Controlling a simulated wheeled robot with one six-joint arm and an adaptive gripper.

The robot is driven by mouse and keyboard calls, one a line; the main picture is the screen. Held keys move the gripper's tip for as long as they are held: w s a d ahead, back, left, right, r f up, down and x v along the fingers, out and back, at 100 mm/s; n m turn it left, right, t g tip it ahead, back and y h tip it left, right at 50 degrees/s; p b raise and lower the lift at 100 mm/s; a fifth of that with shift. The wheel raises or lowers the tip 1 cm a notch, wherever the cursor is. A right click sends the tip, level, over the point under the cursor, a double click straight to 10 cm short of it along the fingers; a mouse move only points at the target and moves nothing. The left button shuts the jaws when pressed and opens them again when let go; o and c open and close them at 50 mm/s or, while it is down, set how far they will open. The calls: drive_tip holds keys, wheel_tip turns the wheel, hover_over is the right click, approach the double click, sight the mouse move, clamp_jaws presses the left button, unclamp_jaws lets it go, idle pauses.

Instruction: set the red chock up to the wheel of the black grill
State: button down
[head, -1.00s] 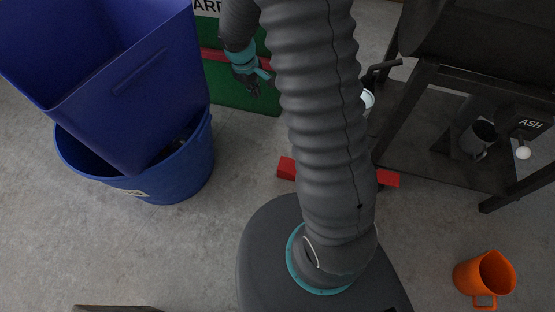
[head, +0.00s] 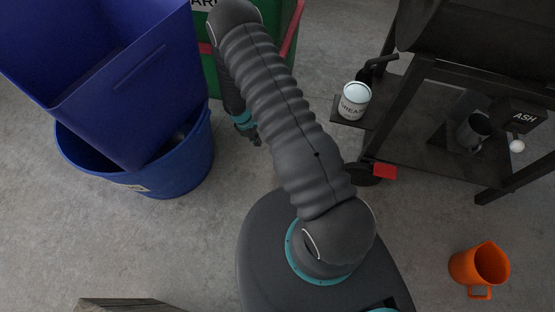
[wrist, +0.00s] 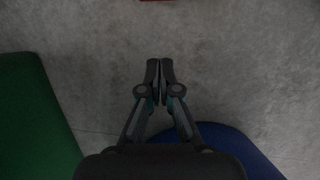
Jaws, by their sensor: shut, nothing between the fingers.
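The black grill (head: 455,72) stands at the right in the head view, with a dark wheel (head: 361,173) low at its left leg. A red piece (head: 385,171), which looks like part of the chock, lies on the floor at the wheel's right side. I cannot tell whether it touches the wheel; my arm hides the floor to the left. My gripper (head: 255,140) is low, left of the wheel and well apart from it. In the wrist view, my gripper (wrist: 160,62) is shut and empty over bare floor. A red edge (wrist: 157,1) shows at the top there.
Blue bins (head: 130,110) stand at the left and a green container (head: 270,45) behind my arm. A white can (head: 354,100) sits on the grill's side shelf. An orange mug (head: 479,266) is on the floor at front right. Concrete between mug and grill is clear.

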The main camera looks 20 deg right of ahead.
drive_tip(key=shift+x, duration=3.55)
drive_tip(key=shift+b+x, duration=0.7)
drive_tip(key=shift+x, duration=0.65)
drive_tip(key=shift+s+d+b, duration=0.45)
drive_tip(key=shift+s+d, duration=0.3)
drive_tip(key=shift+d, duration=0.3)
drive_tip(key=shift+s+d+b, duration=0.4)
drive_tip(key=shift+s+d, duration=0.35)
drive_tip(key=shift+d, duration=0.3)
drive_tip(key=shift+s+d+b, duration=1.05)
drive_tip(key=shift+d+b, duration=0.4)
drive_tip(key=shift+b, duration=0.2)
drive_tip(key=shift+s+d+b, duration=1)
drive_tip(key=shift+d+b, duration=0.4)
drive_tip(key=shift+b, duration=0.3)
drive_tip(key=shift+s+d+b, duration=1.05)
drive_tip(key=shift+d+b, duration=0.4)
drive_tip(key=shift+b, duration=0.2)
drive_tip(key=shift+s+d+b, duration=0.8)
drive_tip(key=shift+s+d, duration=0.05)
drive_tip(key=shift+d, duration=0.25)
drive_tip(key=shift+s+d+r, duration=0.1)
drive_tip(key=shift+s+d, duration=0.15)
drive_tip(key=shift+d, duration=0.1)
